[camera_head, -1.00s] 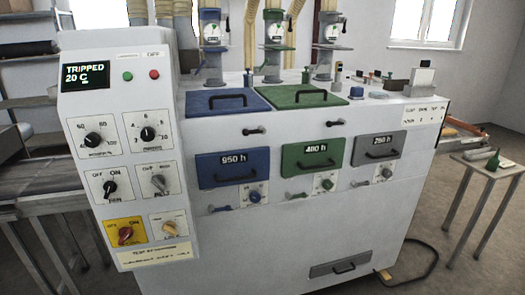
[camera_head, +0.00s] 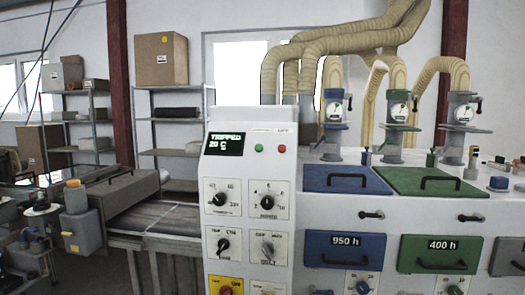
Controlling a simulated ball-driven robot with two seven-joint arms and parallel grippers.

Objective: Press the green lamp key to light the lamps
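The control panel (camera_head: 247,177) is a white upright box near the middle of the head view. Its display (camera_head: 224,144) reads "TRIPPED 20 C" in green letters. To the right of the display are a small green key (camera_head: 259,148) and a red key (camera_head: 282,148). Black rotary knobs sit below them, such as one at the upper left (camera_head: 219,199). A yellow plate (camera_head: 229,284) shows at the bottom edge, partly cut off. Neither of my grippers is in view.
Right of the panel stands the white machine with a blue lid (camera_head: 345,180), a green lid (camera_head: 430,182) and drawers. Beige hoses (camera_head: 345,45) rise behind it. A conveyor (camera_head: 160,219) runs to the left. Shelves with boxes (camera_head: 161,59) stand at the back wall.

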